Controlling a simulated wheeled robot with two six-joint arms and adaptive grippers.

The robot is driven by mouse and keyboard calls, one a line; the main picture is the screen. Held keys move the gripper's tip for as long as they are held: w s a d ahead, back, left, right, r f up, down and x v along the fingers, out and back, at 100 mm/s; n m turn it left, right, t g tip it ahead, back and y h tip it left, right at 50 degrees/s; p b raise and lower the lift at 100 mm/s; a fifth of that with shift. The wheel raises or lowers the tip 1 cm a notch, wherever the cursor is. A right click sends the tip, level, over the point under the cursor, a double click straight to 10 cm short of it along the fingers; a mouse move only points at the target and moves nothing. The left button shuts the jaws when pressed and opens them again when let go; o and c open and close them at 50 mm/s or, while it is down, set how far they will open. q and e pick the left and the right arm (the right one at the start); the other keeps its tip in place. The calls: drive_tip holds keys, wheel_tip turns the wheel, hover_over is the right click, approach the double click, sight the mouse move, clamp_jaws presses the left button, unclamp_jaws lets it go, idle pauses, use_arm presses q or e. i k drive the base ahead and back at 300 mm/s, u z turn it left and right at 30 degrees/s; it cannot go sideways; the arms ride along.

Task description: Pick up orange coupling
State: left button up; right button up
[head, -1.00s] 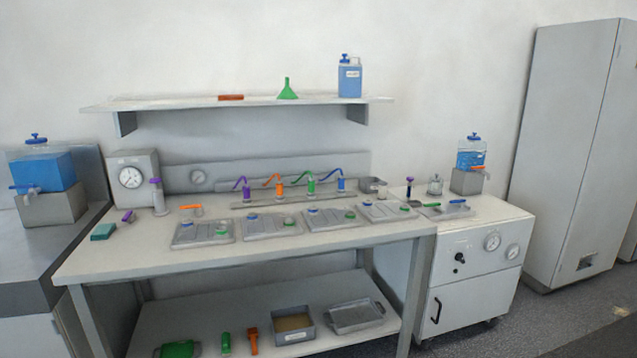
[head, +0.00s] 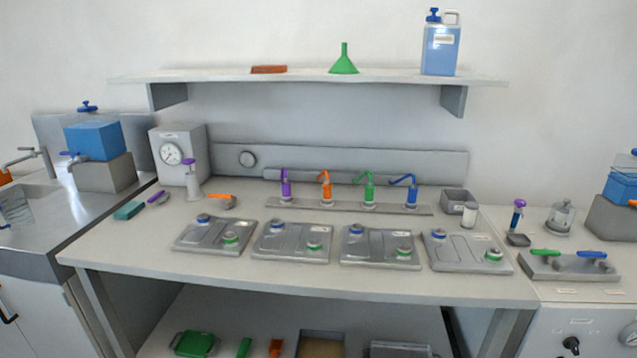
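An orange coupling (head: 326,191) with a curved orange top stands upright on a flat grey strip (head: 300,206) at the back of the bench. A purple one (head: 286,188) stands to its left. A green one (head: 369,190) and a blue one (head: 411,195) stand to its right. Neither of my grippers is in view.
Several grey plates with blue and green knobs lie on the bench (head: 150,254) in front of the strip. An orange-handled item (head: 221,198) and a gauge box (head: 178,152) are at left. A shelf (head: 300,77) hangs above. Bare bench runs along the front edge.

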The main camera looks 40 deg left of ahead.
sight(328, 186)
drive_tip(key=u, duration=0.6)
drive_tip(key=i, duration=0.85)
drive_tip(key=u, duration=0.95)
